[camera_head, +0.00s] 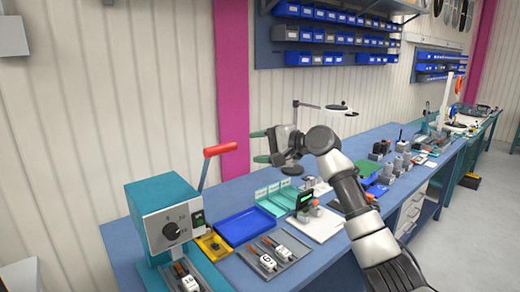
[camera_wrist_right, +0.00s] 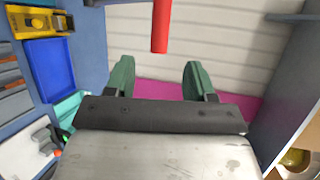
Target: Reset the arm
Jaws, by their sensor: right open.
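My right arm reaches in from the lower right of the head view, over the blue workbench (camera_head: 292,272). My right gripper (camera_head: 256,147) is held above the bench, with its green fingers pointing left. In the right wrist view the two green fingers (camera_wrist_right: 159,80) stand wide apart with nothing between them. My left gripper does not show in the head view.
A teal machine (camera_head: 150,195) with a dial and a red-handled lever (camera_head: 219,149) stands left of the gripper. A blue tray (camera_head: 243,226), a grey tray with parts (camera_head: 290,240) and teal bins (camera_head: 268,198) lie below. Blue wall bins (camera_head: 315,59) hang behind.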

